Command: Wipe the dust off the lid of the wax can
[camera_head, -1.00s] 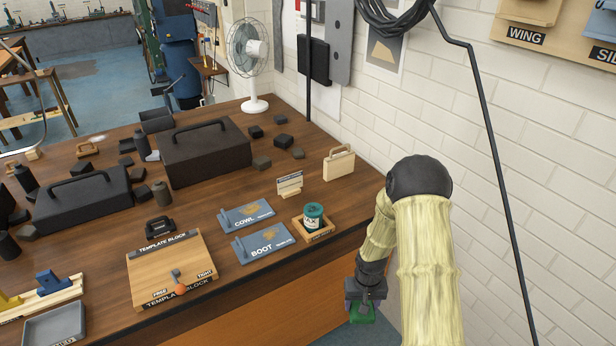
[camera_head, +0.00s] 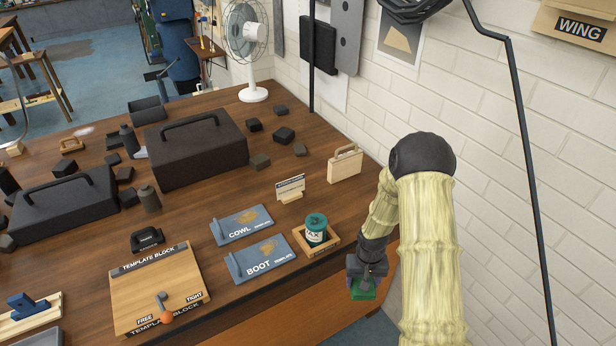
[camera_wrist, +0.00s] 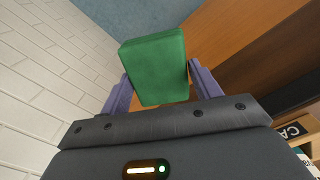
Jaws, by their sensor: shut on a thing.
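The wax can (camera_head: 316,232) is a green-lidded can with a pale label. It stands upright in a small wooden tray (camera_head: 330,244) near the table's right front edge. My gripper (camera_head: 364,283) is shut on a green block-like pad (camera_head: 362,293), which hangs off the table's edge, to the right of and nearer than the can. The wrist view shows the pad (camera_wrist: 156,68) held between the two fingers. The pad and the can are apart. Any dust on the lid is too small to tell.
The BOOT template (camera_head: 264,258) and COWL template (camera_head: 241,225) lie left of the can. A small sign (camera_head: 290,187) and a wooden piece with a handle (camera_head: 345,163) stand behind it. A white brick wall (camera_head: 500,150) is at the right. The template block (camera_head: 150,285) lies front left.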

